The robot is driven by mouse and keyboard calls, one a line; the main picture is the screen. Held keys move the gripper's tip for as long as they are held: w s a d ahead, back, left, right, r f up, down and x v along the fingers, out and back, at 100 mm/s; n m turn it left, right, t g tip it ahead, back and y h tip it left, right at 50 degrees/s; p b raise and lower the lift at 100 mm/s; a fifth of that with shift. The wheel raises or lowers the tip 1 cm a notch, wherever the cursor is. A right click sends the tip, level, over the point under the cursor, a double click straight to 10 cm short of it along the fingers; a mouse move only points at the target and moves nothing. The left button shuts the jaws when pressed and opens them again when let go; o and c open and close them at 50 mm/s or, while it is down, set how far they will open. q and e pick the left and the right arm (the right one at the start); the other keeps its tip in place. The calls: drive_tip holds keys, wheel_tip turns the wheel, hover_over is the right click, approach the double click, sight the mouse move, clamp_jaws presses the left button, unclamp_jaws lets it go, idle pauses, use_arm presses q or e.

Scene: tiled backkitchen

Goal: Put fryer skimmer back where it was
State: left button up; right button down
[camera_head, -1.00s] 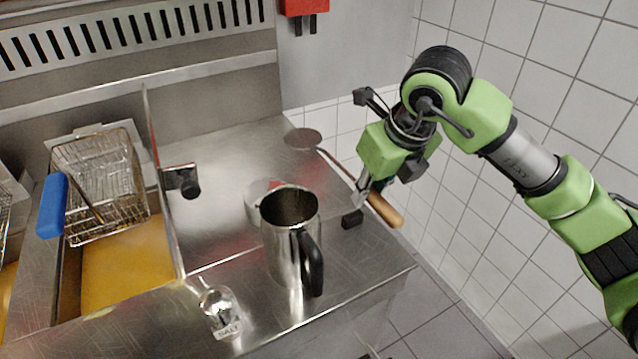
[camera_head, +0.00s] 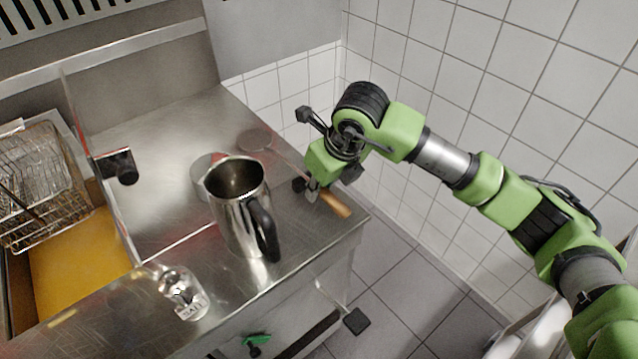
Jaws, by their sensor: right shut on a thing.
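The fryer skimmer has a round flat head (camera_head: 255,140) over the back right part of the steel counter, a thin shaft and a wooden handle (camera_head: 336,205) pointing toward the front right. My right gripper (camera_head: 312,193) is shut on the skimmer near where the shaft meets the handle. The fingers partly hide that spot. The skimmer is at or just above the counter's right side; I cannot tell whether it touches the surface. My left gripper is not in view.
A steel pitcher (camera_head: 235,208) stands left of the skimmer, with a round container (camera_head: 203,178) behind it. A salt shaker (camera_head: 183,292) stands near the front edge. Fryer baskets (camera_head: 38,185) are at left. A tiled wall (camera_head: 480,90) is at right.

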drive_tip(key=shift+f, duration=0.1)
drive_tip(key=c, duration=1.9)
unclamp_jaws()
drive_tip(key=shift+r, duration=0.4)
drive_tip(key=b+v, duration=0.1)
drive_tip(key=v, duration=1)
drive_tip(key=shift+r+b, duration=0.25)
drive_tip(key=shift+b, duration=0.15)
drive_tip(key=shift+s+d, duration=0.1)
